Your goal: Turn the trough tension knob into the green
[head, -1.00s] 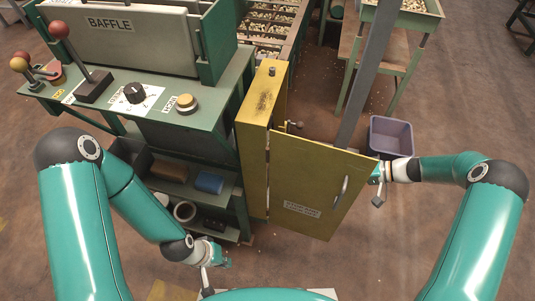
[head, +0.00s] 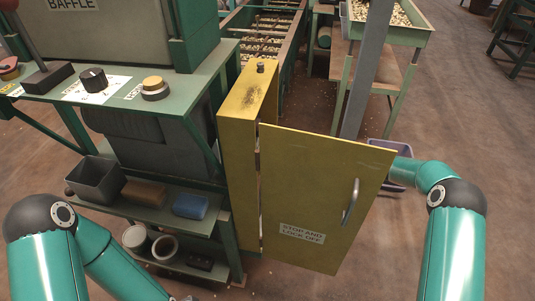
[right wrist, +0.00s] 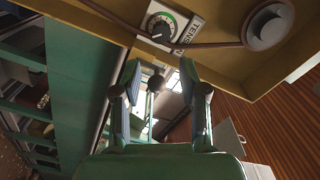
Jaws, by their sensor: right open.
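The tension knob (right wrist: 160,29) is black with a light mark, on a pale dial with a green band, at the top of the right wrist view. The mark's exact place against the green is too small to tell. My right gripper (right wrist: 160,78) is open, its fingers pointing towards the yellow panel and apart from the knob, which lies beyond the tips. A ball-ended rod (right wrist: 155,84) shows between the fingers; I cannot tell its distance. In the head view the open yellow door (head: 325,195) hides my right gripper and the knob. My left gripper is below the frame.
A large round pulley (right wrist: 268,24) with a belt lies beside the knob in the right wrist view. The yellow cabinet (head: 238,140) adjoins the green bench (head: 200,80). A purple bin (head: 402,173) stands behind the door. Floor is free at right.

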